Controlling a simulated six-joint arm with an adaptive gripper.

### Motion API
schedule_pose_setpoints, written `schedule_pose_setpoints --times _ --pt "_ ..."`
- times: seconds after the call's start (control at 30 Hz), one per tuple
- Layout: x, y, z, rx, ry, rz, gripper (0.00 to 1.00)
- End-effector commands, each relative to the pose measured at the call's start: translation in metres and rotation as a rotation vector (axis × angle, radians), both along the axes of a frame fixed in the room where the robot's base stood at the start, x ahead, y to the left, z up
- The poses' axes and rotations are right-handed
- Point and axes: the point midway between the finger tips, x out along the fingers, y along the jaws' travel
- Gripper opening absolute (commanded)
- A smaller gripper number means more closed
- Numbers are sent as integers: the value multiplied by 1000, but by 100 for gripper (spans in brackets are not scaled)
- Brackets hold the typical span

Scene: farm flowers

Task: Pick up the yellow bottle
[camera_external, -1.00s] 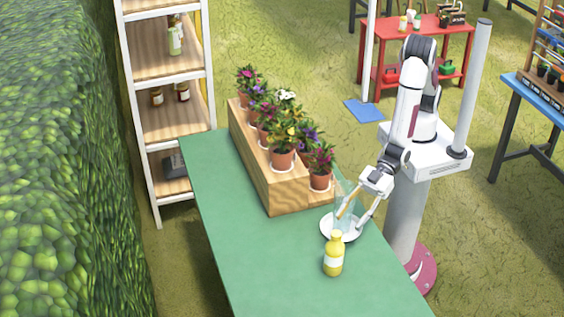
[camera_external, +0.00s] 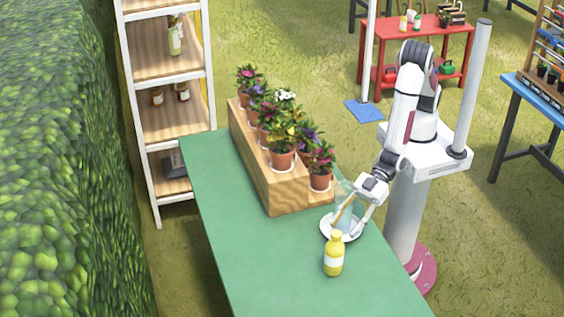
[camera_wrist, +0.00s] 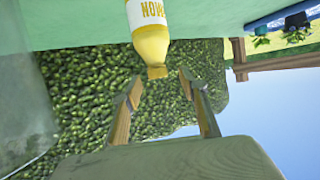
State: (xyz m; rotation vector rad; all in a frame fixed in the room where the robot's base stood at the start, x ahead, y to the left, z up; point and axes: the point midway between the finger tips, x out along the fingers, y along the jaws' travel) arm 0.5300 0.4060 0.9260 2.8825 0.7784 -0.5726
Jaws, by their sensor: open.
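The yellow bottle (camera_external: 333,256) stands upright on the green table near its front, with a white label around its middle. In the wrist view the bottle (camera_wrist: 151,42) shows at the top centre, its neck and cap pointing down in the picture, just beyond the fingertips. My gripper (camera_external: 352,220) is open and empty. It is over the white plate, behind and slightly right of the bottle, and apart from it. In the wrist view the two fingers (camera_wrist: 160,85) are spread wide with nothing between them.
A white plate (camera_external: 326,230) with a clear glass vessel sits right by my gripper; the glass also fills the left of the wrist view (camera_wrist: 22,95). A wooden stepped stand (camera_external: 283,197) with several potted flowers is behind. The green table (camera_external: 260,268) is clear left of the bottle.

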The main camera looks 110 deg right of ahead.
Motion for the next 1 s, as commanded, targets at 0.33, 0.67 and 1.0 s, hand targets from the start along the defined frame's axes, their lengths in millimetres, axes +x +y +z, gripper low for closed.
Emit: schedule_pose_setpoints --times 0.33,0.67,1.0 --pt "26 11 -15 -1 1 0 42" --pt "39 19 -22 -1 2 1 42" --pt "39 19 -21 0 1 1 42"
